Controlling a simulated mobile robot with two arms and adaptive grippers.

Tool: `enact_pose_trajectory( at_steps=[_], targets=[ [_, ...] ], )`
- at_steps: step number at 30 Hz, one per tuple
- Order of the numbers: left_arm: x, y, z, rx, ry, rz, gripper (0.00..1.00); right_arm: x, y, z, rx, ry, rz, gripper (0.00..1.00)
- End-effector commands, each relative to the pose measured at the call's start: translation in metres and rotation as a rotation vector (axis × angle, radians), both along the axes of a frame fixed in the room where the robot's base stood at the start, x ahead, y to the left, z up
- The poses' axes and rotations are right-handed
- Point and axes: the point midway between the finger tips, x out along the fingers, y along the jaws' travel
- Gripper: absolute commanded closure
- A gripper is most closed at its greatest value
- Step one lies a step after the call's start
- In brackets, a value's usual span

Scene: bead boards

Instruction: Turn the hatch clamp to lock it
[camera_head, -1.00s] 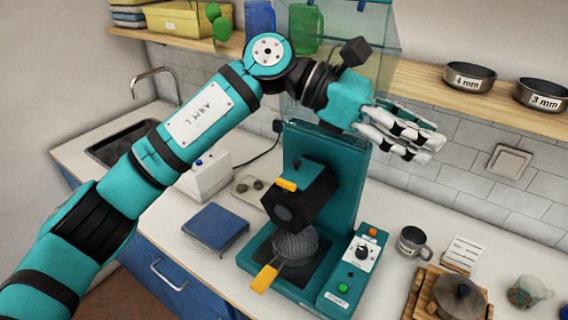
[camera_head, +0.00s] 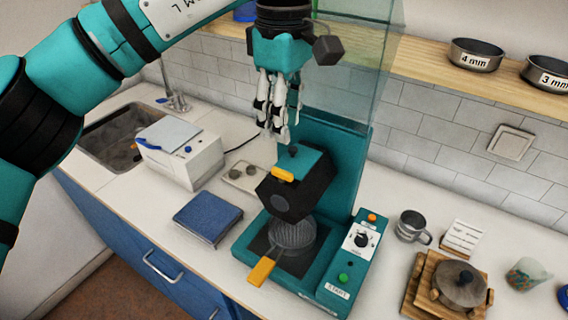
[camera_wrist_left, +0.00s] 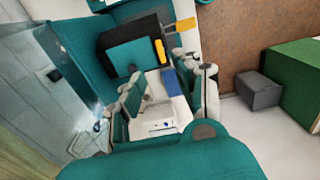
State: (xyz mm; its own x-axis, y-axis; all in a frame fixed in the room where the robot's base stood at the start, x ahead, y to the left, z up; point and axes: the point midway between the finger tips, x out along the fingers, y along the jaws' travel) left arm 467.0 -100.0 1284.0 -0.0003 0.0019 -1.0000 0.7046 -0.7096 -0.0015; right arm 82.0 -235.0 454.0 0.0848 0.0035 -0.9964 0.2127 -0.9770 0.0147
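The teal machine (camera_head: 345,180) stands on the counter with a dark, tilted hopper (camera_head: 290,195). A teal hatch (camera_head: 308,160) with a small black knob (camera_head: 293,151) covers the hopper top. The yellow clamp (camera_head: 283,174) lies along the hatch's front edge; it also shows in the left wrist view (camera_wrist_left: 160,52). My left gripper (camera_head: 275,135) points down just above and behind the hatch, apart from it. In the left wrist view its fingers (camera_wrist_left: 155,75) are spread with nothing between them. My right gripper is not in view.
A clear panel (camera_head: 345,60) stands close to the right of my left gripper. A control box (camera_head: 352,262) and an orange handle (camera_head: 262,271) are at the machine's front. A white device (camera_head: 185,160), blue pad (camera_head: 208,216), mug (camera_head: 411,226) and wooden tray (camera_head: 420,300) stand around it.

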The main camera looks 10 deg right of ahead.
Motion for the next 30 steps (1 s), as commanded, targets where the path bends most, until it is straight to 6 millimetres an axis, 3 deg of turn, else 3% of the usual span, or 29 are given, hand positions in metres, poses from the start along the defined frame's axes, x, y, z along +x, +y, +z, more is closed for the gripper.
enact_pose_trajectory(
  at_steps=[9,15,27,30],
  targets=[
    [-0.001,0.0,-0.065,0.0,0.003,0.0,0.66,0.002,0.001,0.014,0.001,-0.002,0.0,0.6],
    [-0.001,0.0,-0.09,-0.001,0.001,0.0,0.66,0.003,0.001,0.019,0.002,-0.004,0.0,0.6],
    [-0.001,0.0,-0.099,-0.002,-0.001,0.001,0.66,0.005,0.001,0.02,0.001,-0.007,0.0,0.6],
    [-0.001,0.0,-0.099,-0.001,0.0,0.001,0.79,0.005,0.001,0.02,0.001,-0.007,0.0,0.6]
  ],
)
